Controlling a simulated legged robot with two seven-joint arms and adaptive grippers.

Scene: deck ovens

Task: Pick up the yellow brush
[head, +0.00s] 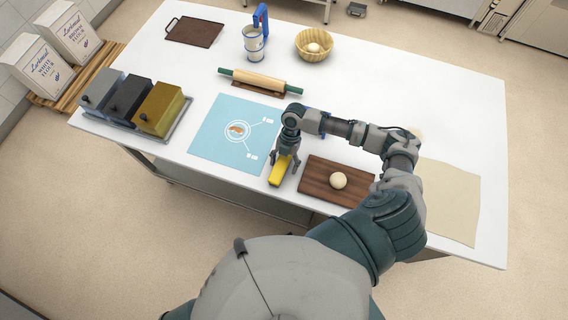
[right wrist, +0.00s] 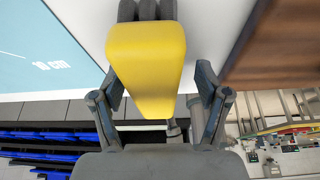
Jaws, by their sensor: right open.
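The yellow brush (head: 280,171) lies on the white table between the blue mat and the wooden board. In the right wrist view its yellow body (right wrist: 146,65) fills the upper middle, with dark grey parts at its far end. My right gripper (head: 285,160) is over the brush from above, its fingers on either side of it. In the right wrist view the right gripper's fingers (right wrist: 160,100) are spread beside the brush with gaps visible. The right gripper is open. My left gripper is not in view.
The wooden board (head: 318,192) with a dough ball (head: 338,180) is just right of the brush. The blue mat (head: 212,140) is on its left. A rolling pin (head: 258,80), a metal sifter (head: 254,43) and a basket (head: 301,53) stand further back. A beige sheet (head: 452,205) lies at right.

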